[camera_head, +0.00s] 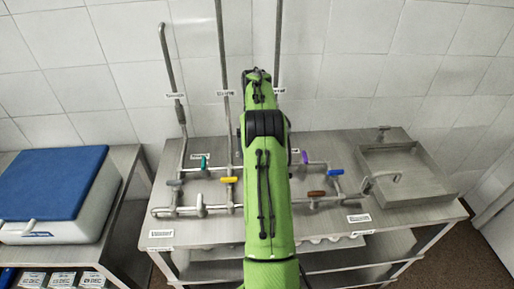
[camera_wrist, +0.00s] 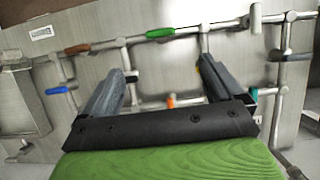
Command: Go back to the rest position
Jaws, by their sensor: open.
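My gripper (camera_wrist: 167,70) is open in the wrist view. Its two dark fingers stand apart with nothing gripped between them. Behind them are metal pipes with coloured valve handles: a green handle (camera_wrist: 160,32), a brown handle (camera_wrist: 77,48), a blue handle (camera_wrist: 57,90) and a small orange one (camera_wrist: 171,100). In the head view my green arm reaches forward over the middle of the steel table (camera_head: 219,232) and hides the gripper. How far the fingers are from the pipes I cannot tell.
A yellow handle (camera_head: 228,180) and a teal handle (camera_head: 204,161) sit left of my arm. Right of it are a purple handle (camera_head: 305,157) and a sink (camera_head: 440,195). Tall pipes (camera_head: 172,70) rise by the tiled wall. A blue-lidded box (camera_head: 50,183) stands far left.

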